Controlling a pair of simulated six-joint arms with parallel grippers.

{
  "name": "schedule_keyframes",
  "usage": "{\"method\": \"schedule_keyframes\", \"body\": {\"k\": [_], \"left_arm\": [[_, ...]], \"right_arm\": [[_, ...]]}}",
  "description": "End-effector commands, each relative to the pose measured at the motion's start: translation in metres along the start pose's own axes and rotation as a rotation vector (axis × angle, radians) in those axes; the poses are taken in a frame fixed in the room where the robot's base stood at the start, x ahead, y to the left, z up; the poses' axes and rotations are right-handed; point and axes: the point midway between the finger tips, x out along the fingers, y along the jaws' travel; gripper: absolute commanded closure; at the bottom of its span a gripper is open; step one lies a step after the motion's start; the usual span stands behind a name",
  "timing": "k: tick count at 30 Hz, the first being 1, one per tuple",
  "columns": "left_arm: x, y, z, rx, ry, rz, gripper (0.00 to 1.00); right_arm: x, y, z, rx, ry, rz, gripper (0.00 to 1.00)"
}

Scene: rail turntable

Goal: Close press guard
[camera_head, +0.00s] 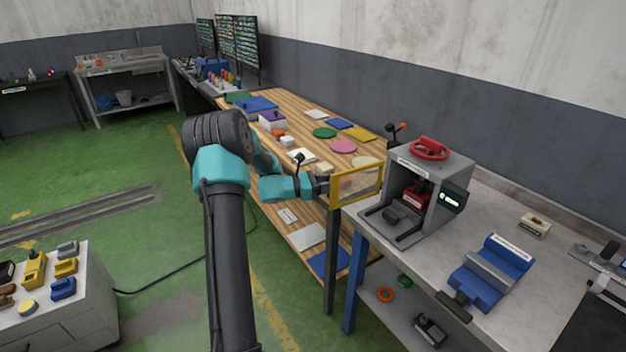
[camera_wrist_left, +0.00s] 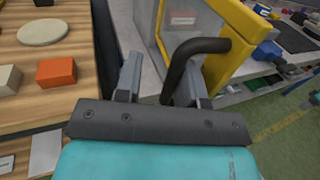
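The press (camera_head: 440,172) is a grey box with a red handwheel on top, standing on the bench. Its guard (camera_head: 357,184) is a yellow frame with a clear panel, swung out to the left so the press front is open. In the left wrist view the guard (camera_wrist_left: 240,45) carries a black bar handle (camera_wrist_left: 178,68). My left gripper (camera_head: 325,184) is at the guard's left edge. In the left wrist view its fingers (camera_wrist_left: 158,85) are spread, with the handle between them, nearer the right finger. Whether it touches is unclear. My right gripper is out of view.
A blue vise (camera_head: 491,270) sits on the grey bench right of the press. A wooden table (camera_head: 300,130) with coloured discs and blocks lies behind and left of the guard. An orange block (camera_wrist_left: 56,72) shows near my left gripper. A cabinet (camera_head: 60,315) stands front left.

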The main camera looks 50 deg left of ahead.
Motion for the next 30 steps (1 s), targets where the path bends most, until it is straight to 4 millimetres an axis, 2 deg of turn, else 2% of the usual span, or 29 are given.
{"method": "schedule_keyframes", "body": {"k": [12,16,24,30], "left_arm": [[0.005,0.029,-0.001,0.001,-0.002,-0.16,0.64],[-0.004,0.03,-0.001,-0.001,-0.002,-0.156,0.64],[-0.006,0.03,-0.001,-0.001,-0.003,-0.155,0.64],[-0.007,0.027,-0.001,0.026,0.003,-0.173,0.81]], "right_arm": [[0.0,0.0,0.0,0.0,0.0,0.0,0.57],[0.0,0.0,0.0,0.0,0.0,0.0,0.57],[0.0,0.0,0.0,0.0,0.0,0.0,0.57],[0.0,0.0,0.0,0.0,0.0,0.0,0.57]]}}
